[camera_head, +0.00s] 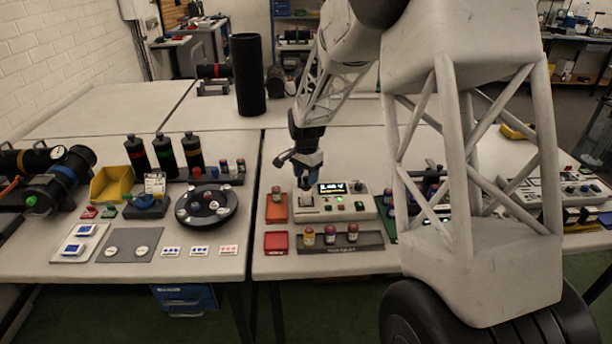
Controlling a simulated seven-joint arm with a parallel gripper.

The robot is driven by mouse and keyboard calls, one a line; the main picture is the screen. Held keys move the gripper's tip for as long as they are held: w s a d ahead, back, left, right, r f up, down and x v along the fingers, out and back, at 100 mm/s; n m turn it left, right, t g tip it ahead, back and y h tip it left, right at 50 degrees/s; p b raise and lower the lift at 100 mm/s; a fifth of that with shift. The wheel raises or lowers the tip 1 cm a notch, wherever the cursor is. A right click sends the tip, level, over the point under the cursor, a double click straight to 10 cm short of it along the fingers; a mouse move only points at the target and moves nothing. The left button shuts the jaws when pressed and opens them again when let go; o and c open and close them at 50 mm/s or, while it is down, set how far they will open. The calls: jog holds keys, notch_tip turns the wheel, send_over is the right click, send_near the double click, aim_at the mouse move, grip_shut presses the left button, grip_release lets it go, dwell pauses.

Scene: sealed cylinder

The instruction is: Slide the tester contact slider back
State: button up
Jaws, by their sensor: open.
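The tester (345,214) is a cream box with a lit display (340,188) and a green button, standing on the right-hand table near its left edge. My gripper (304,183) points down at the left part of the tester, beside the display. It is open, with its fingertips close to the tester's contact area. The contact slider is small and largely hidden by my gripper, so its position and any touch cannot be told.
An orange tray (276,212) holding a small cell is left of the tester. A red tray (276,243) and a dark rack (345,246) with 3 cells lie in front. A tall black cylinder (247,75) stands behind.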

aim_at(305, 175)
jog(key=shift+f, duration=0.15)
grip_shut()
jog(key=shift+w, duration=0.1)
jog(key=w, duration=0.5)
jog(key=shift+w, duration=0.65)
grip_release()
